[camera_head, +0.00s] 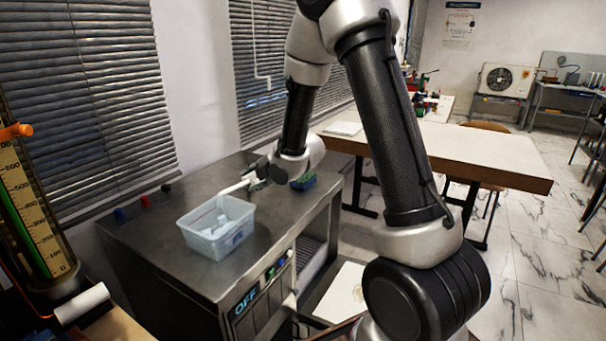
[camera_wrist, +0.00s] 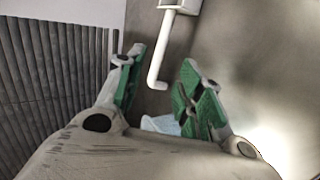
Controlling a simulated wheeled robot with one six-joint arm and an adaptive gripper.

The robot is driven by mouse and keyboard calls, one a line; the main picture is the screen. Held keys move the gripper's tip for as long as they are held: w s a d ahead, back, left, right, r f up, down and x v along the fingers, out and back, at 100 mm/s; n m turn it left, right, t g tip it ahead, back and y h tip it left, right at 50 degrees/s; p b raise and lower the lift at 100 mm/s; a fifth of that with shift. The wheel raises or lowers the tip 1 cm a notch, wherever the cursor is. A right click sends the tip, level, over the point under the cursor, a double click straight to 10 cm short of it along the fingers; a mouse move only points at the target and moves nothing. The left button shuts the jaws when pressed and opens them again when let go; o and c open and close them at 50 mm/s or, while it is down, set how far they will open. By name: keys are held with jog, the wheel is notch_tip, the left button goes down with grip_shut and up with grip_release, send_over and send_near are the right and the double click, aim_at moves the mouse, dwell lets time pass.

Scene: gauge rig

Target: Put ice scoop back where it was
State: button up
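A pale translucent tub (camera_head: 217,240) with whitish contents stands on the grey metal counter (camera_head: 185,277). A white bar (camera_head: 236,187), seemingly the ice scoop's handle, shows between the tub and my gripper (camera_head: 262,172), over the tub's far rim. In the wrist view my gripper (camera_wrist: 163,75) has its green-padded fingers spread apart. A white rod with a bent end (camera_wrist: 155,83) reaches down into the gap between them from a white block at the top edge; neither finger visibly clamps it. Whether anything touches cannot be told. A pale blue piece (camera_wrist: 163,124) is partly hidden behind the gripper body.
A blue-green block (camera_head: 303,181) lies on the counter right of my gripper. Small red and blue knobs (camera_head: 144,201) line the counter's back edge by the blinds. A gauge column (camera_head: 32,205) stands at the far left. The counter's front left is clear.

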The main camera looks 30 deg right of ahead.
jog(key=s+d+r+m+g+h, duration=0.2)
jog(key=s+d+r+m+h, duration=0.3)
jog(key=s+d+r+m, duration=0.9)
jog(key=s+a+r+m+g, duration=0.1)
jog(key=s+m+g, duration=0.3)
jog(key=s, duration=2)
jog(key=r+m, duration=0.1)
jog(key=m, duration=0.4)
jog(key=shift+r, duration=0.1)
